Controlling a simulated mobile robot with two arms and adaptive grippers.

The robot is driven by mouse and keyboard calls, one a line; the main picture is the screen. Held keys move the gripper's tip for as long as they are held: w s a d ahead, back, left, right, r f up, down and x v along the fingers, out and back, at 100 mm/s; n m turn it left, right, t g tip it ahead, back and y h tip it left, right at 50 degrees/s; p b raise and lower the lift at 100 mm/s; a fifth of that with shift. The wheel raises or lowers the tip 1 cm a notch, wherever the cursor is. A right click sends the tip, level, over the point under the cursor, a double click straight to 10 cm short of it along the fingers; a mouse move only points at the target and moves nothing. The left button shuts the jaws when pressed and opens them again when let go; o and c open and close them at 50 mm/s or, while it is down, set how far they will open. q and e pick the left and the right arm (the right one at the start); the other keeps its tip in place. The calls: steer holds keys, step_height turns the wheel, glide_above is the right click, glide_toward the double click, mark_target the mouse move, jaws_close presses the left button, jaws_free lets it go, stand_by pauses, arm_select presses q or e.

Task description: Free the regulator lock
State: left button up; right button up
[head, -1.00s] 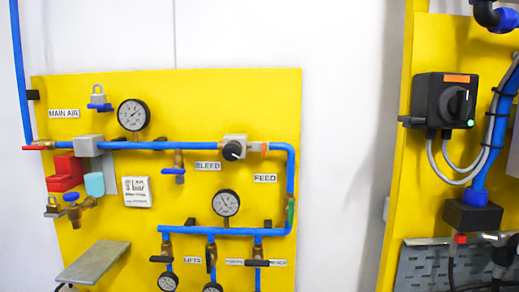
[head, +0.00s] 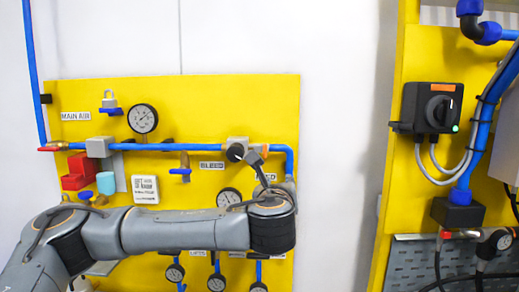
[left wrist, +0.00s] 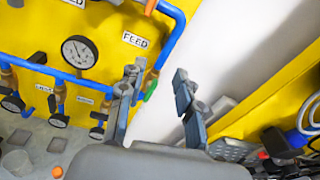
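The regulator (head: 238,141) is a pale grey block on the blue pipe at the upper right of the yellow board. Its black knob (head: 235,153) faces out at the block's lower front. I cannot tell the state of its lock. My left arm reaches across the board from the left. My left gripper (head: 256,160) is just right of and below the knob, partly overlapping the regulator; I cannot tell whether they touch. The regulator does not show there. My right gripper is not in view.
The FEED label (left wrist: 135,40), a gauge (left wrist: 79,52) and blue pipes are near the left fingers. A rotary switch box (head: 432,108) is on the right panel. White wall lies between the boards.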

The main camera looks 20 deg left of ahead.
mark_target(265, 150)
arm_select(q)
step_height(265, 150, up, 5)
steer(key=s+a+m+y, duration=0.1)
steer(key=s+a, duration=0.2)
steer(key=shift+t, duration=0.4)
steer(key=p+x, duration=0.6)
steer(key=x, duration=0.7)
steer(key=shift+w+f+p, duration=0.15)
steer(key=shift+p, duration=0.25)
steer(key=shift+w+a+f, duration=0.1)
steer(key=shift+w+f, duration=0.05)
steer(key=shift+w, duration=0.45)
steer(key=shift+c, duration=0.4)
jaws_close()
